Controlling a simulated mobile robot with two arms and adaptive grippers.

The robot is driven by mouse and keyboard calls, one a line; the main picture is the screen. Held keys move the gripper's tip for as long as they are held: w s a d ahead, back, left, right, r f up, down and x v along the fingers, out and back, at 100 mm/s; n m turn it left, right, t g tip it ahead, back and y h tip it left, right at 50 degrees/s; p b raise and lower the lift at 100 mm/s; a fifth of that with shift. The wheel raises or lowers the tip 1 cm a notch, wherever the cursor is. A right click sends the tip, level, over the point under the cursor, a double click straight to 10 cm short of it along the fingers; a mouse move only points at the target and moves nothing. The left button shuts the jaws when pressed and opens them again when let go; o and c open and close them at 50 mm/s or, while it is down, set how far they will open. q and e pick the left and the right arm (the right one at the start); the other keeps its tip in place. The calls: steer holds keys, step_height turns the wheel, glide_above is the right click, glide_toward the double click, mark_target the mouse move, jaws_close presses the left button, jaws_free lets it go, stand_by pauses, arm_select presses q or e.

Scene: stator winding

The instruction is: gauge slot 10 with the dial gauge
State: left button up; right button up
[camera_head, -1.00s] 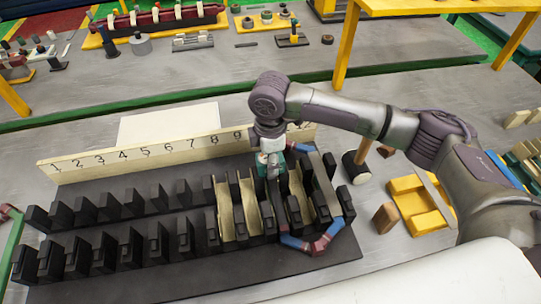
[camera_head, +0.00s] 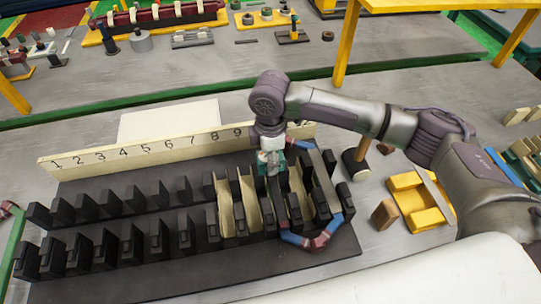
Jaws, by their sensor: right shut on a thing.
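My right gripper (camera_head: 271,163) is shut, pointing down over the right part of the black slotted stator (camera_head: 200,262). A dark piece shows just under its fingers, among the teeth by the cream slot liners (camera_head: 250,200); I cannot make out a dial on it, nor how deep it sits. The cream number board (camera_head: 140,152) stands behind the stator. Its numbers 1 to 9 show; my right arm covers the part where 10 would be. A blue and red coil (camera_head: 318,244) loops around teeth at the right end. My left gripper is not in view.
A dark cylinder (camera_head: 355,168), a brown block (camera_head: 385,214) and a yellow tray (camera_head: 420,205) lie right of the stator. A pale sheet (camera_head: 170,120) lies behind the board.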

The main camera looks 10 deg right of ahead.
steer(key=o, duration=1.2)
step_height(320, 180, up, 12)
stand_by(0.8)
